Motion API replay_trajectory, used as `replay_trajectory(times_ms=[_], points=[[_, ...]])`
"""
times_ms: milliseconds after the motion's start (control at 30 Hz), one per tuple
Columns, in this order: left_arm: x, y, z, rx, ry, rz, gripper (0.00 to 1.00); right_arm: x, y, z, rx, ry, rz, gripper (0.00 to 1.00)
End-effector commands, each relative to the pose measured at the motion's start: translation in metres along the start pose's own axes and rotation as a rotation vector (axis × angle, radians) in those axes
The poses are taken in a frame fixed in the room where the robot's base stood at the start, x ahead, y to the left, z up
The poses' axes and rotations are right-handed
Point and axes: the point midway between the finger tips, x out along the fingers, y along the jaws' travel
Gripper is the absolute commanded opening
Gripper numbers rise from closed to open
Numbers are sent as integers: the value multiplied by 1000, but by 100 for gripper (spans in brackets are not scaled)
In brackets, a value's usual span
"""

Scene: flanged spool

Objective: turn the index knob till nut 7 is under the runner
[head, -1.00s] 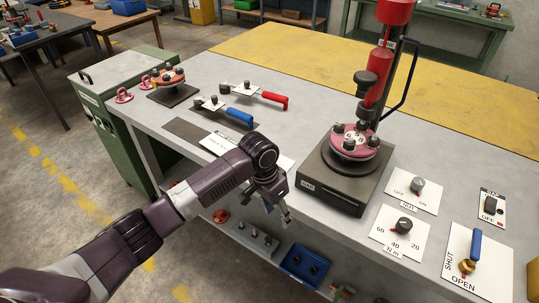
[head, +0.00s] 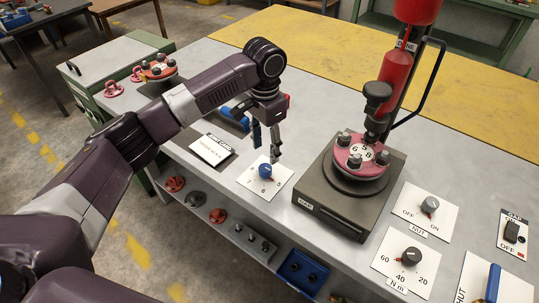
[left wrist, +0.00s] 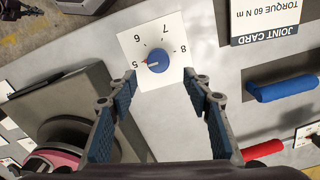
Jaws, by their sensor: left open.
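The blue index knob (head: 265,170) sits on a white plate at the table's front edge. In the left wrist view the knob (left wrist: 158,60) is ringed by the numbers 5 to 8, and its red mark points at 5. My left gripper (head: 267,146) is open just above the knob; its two fingers (left wrist: 160,90) stand apart either side of it, not touching it. The red flanged spool (head: 362,157) with dark nuts and a white numbered disc sits on a dark base. The red runner (head: 397,85) stands over its back; which nut is under it is hard to tell.
A NUT OFF/ON switch (head: 430,205) and a torque dial (head: 411,257) are on the right. The joint card (head: 212,150) lies left of the knob plate. A blue-handled tool (left wrist: 285,90) lies near the card. A lower shelf holds loose parts and a blue bin (head: 302,272).

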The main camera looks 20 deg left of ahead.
Motion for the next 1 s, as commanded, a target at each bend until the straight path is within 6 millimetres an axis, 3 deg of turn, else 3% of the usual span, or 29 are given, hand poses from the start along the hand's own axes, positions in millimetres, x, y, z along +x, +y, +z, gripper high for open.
replay_trajectory(times_ms=[433, 833, 1000], points=[[63, 0, 1, -2, -4, 0, 45, -16, -6, 40, 0, -58, -7, 0], [75, 0, 1, 0, -1, -1, 45, -15, 4, 12, 0, -16, 4, 0], [75, 0, 1, 0, -1, -1, 29, -15, 4, 14, 0, -20, 4, 0]])
